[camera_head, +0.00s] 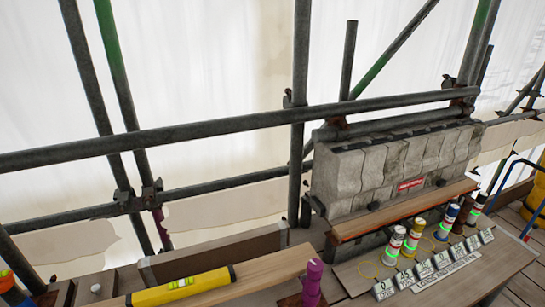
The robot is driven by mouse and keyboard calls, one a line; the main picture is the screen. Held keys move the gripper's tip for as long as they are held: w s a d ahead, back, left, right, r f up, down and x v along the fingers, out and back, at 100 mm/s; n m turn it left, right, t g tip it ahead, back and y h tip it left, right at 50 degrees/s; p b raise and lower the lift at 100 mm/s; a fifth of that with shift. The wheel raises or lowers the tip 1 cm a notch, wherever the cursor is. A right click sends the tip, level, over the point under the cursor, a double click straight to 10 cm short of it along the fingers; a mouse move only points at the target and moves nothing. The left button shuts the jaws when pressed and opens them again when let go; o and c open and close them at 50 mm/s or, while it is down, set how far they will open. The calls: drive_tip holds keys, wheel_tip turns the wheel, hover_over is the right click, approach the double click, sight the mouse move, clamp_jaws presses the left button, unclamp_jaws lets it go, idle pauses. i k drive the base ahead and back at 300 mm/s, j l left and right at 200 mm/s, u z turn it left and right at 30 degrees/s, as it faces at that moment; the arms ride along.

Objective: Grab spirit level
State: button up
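The spirit level (183,287) is a yellow bar with black ends and a pale greenish vial window near its middle. It lies at the bottom of the view, slightly tilted in the picture, on or against a wooden plank (262,274). Its lower left end is near the bottom edge of the picture. Nothing is seen holding it. My gripper is not in view.
A purple upright object (312,283) stands just right of the level. Several banded canisters (392,246) with green lit rings stand on a board with label plates (408,278). Grey stone blocks (388,170) and scaffold tubes (220,129) lie behind.

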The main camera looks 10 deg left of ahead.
sight(183, 287)
drive_tip(key=u, duration=1.15)
drive_tip(key=i+j, duration=0.25)
drive_tip(key=j, duration=0.2)
drive_tip(key=i+j, duration=0.25)
drive_tip(key=j, duration=0.15)
